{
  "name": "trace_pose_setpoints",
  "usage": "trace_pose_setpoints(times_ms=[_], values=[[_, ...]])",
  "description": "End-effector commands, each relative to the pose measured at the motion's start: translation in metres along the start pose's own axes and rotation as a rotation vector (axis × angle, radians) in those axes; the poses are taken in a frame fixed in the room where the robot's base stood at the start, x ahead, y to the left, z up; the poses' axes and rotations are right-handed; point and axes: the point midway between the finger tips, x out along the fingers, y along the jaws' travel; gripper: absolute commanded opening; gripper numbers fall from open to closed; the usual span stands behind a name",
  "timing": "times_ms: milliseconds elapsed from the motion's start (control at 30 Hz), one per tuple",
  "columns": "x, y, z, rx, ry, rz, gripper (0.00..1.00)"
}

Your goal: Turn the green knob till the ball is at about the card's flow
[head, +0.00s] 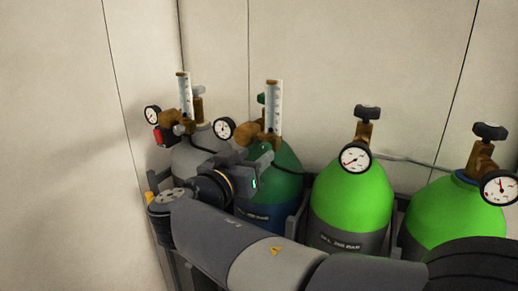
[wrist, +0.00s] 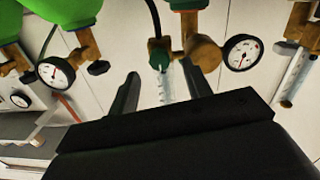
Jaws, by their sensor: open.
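The green knob (head: 261,98) sits beside the upright clear flow tube (head: 274,108) on the brass regulator of the dark green cylinder (head: 278,178). In the wrist view the knob (wrist: 158,58) and the scaled tube (wrist: 166,82) show upside down, between and beyond my fingers. My gripper (wrist: 163,82) is open and empty, apart from the knob. In the head view my gripper (head: 258,160) is in front of the dark green cylinder, below the knob. The ball in the tube is too small to make out. I cannot make out a card with a flow value.
A grey cylinder (head: 192,155) with another flow tube (head: 185,97) and a red part (head: 161,135) stands left. Bright green cylinders (head: 350,205) with gauges stand right. A gauge (wrist: 241,52) juts out close to the knob. The wall is close behind.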

Motion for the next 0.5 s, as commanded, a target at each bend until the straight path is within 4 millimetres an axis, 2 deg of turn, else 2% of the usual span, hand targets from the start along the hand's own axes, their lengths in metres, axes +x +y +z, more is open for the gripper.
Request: trace_pose_setpoints(times_ms=[100, 200, 500], values=[[0.017, 0.001, -0.001, -0.001, 0.0, 0.003, 0.47], [0.025, 0.001, -0.001, 0.0, 0.0, 0.002, 0.47], [0.03, 0.0, 0.0, 0.0, 0.0, -0.002, 0.47]])
